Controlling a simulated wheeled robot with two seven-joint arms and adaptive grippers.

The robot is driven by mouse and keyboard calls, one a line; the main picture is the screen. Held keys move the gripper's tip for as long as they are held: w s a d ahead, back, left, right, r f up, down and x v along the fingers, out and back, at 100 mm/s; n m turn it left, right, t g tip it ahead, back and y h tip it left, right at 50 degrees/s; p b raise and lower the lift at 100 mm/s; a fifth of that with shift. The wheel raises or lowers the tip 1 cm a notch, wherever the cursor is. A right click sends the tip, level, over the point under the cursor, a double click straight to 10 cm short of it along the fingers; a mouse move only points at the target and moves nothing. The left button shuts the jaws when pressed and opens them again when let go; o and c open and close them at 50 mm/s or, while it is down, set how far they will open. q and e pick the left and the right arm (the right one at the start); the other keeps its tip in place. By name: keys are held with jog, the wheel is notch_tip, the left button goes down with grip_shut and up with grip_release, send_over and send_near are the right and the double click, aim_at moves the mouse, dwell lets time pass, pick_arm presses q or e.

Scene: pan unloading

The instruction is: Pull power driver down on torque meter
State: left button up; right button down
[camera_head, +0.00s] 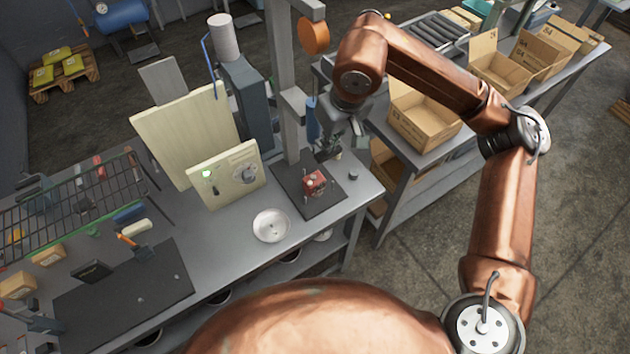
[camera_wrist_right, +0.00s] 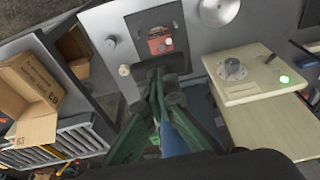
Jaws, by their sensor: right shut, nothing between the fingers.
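The blue power driver (camera_head: 312,122) hangs upright beside the grey post, under an orange round reel (camera_head: 314,36). In the wrist view a blue length (camera_wrist_right: 180,135), probably the driver, shows behind the fingers. The small red torque meter (camera_head: 314,183) sits on a dark plate on the bench; it also shows in the wrist view (camera_wrist_right: 160,40). My right gripper (camera_head: 328,150) is next to the driver, above and behind the meter. Its fingertips (camera_wrist_right: 162,78) are together with nothing between them. The arm hides part of the gripper. My left gripper is not in view.
A cream panel with a green light and dial (camera_head: 226,174) stands left of the meter. A white dish (camera_head: 271,225) is in front. The grey post (camera_head: 290,125) is close to the gripper. Open cardboard boxes (camera_head: 425,115) stand on the right bench. A wire rack (camera_head: 75,195) is left.

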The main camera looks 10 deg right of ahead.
jog(key=w+a+p+v, duration=0.1)
jog(key=w+p+v, duration=0.1)
jog(key=p+v, duration=0.5)
jog(key=v, duration=0.4)
jog(key=shift+w+r, duration=0.25)
dwell(0.5)
dwell(0.5)
